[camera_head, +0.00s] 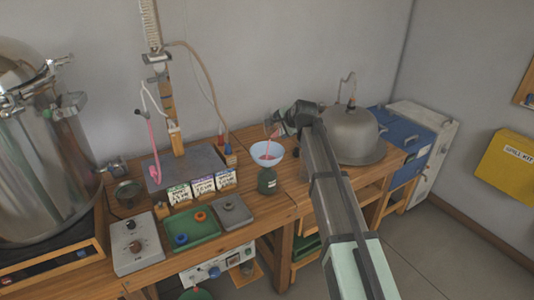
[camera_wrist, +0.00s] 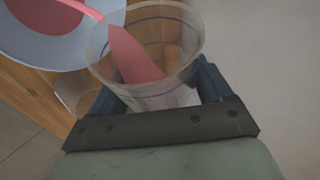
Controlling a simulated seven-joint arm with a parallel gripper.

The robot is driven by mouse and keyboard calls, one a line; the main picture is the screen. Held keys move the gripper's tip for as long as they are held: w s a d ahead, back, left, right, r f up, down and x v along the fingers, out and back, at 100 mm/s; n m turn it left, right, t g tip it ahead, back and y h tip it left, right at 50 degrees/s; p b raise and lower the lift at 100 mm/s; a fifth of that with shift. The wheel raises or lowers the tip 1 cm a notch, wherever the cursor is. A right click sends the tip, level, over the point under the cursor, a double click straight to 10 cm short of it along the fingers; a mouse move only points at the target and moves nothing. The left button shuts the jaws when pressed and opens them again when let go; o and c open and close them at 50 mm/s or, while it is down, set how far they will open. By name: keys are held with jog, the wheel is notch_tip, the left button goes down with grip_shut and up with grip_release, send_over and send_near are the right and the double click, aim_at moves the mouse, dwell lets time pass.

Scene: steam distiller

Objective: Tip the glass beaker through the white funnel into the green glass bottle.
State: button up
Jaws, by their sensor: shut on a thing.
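The glass beaker (camera_head: 272,127) is tilted over the white funnel (camera_head: 267,150), and a pink stream runs from its lip into the funnel. My gripper (camera_head: 283,122) is shut on the beaker from its right side. In the wrist view the clear beaker (camera_wrist: 185,42) sits between the dark fingers of my gripper (camera_wrist: 155,92), with pink liquid along its wall. The funnel (camera_wrist: 98,45) holds a pink pool there. The green glass bottle (camera_head: 267,181) stands upright on the bench under the funnel. Its inside level cannot be told.
A metal dome still (camera_head: 352,138) stands right of my arm. Left of the bottle are seed-packet-like cards (camera_head: 202,187), a green tray (camera_head: 190,233) and a grey scale (camera_head: 232,213). A large steel vessel (camera_head: 40,140) fills the far left. A small bottle (camera_head: 230,157) stands behind the cards.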

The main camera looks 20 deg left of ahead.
jog(key=shift+s+r+t, duration=0.15)
jog(key=shift+r+t, duration=0.1)
jog(key=shift+t, duration=0.05)
dwell(0.4)
